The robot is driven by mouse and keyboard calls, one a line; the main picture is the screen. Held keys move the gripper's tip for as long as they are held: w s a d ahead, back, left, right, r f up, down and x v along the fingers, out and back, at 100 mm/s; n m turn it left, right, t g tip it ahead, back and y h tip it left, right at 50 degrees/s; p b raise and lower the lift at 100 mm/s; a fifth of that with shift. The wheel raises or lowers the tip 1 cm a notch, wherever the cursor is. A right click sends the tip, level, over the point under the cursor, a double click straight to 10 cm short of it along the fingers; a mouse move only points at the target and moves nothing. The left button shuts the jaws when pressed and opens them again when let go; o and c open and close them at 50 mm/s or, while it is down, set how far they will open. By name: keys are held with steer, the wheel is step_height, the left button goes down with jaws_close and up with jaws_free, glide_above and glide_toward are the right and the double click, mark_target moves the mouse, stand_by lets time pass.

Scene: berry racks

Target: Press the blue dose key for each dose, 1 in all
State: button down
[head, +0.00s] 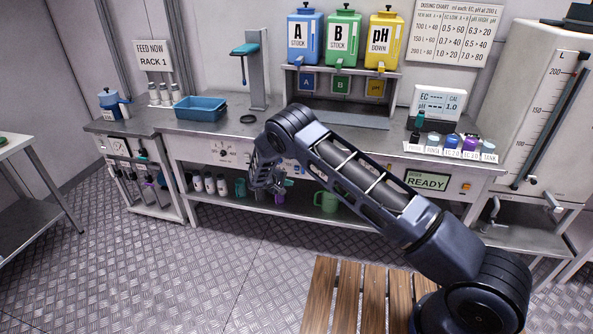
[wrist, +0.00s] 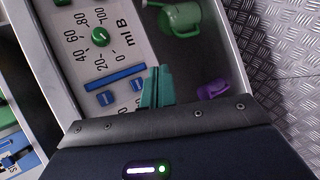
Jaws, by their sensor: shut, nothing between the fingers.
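My gripper (head: 268,182) is in front of the bench's front panel in the head view, and the arm hides part of that panel. In the wrist view its teal fingers (wrist: 158,88) are shut and empty, beside the white dosing panel (wrist: 78,20). The panel carries a green dial (wrist: 101,34) marked "ml B", a blue bar (wrist: 114,79) and two small blue squares, one left (wrist: 105,98) and one right (wrist: 137,84). The right square is close to the fingers; I cannot tell whether they touch. Which blue part is the dose key is not clear.
Blue A (head: 304,42), green B (head: 343,42) and yellow pH (head: 384,45) stock tanks stand above the bench. A READY display (head: 427,181) is at right. A green can (head: 327,201) and a purple jug (wrist: 213,89) sit on the shelf below.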

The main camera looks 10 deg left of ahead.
glide_toward(298, 170)
steer(key=shift+w+d+f, duration=0.7)
steer(key=shift+d+f, duration=0.05)
steer(key=shift+f, duration=0.15)
steer(key=shift+w+d+f, duration=0.65)
steer(key=shift+d+f, duration=0.15)
steer(key=shift+f, duration=0.1)
steer(key=shift+w, duration=0.2)
stand_by(0.8)
steer(key=shift+w, duration=0.25)
steer(key=shift+w, duration=0.45)
stand_by(0.9)
steer(key=shift+s, duration=0.9)
steer(key=shift+s, duration=2.5)
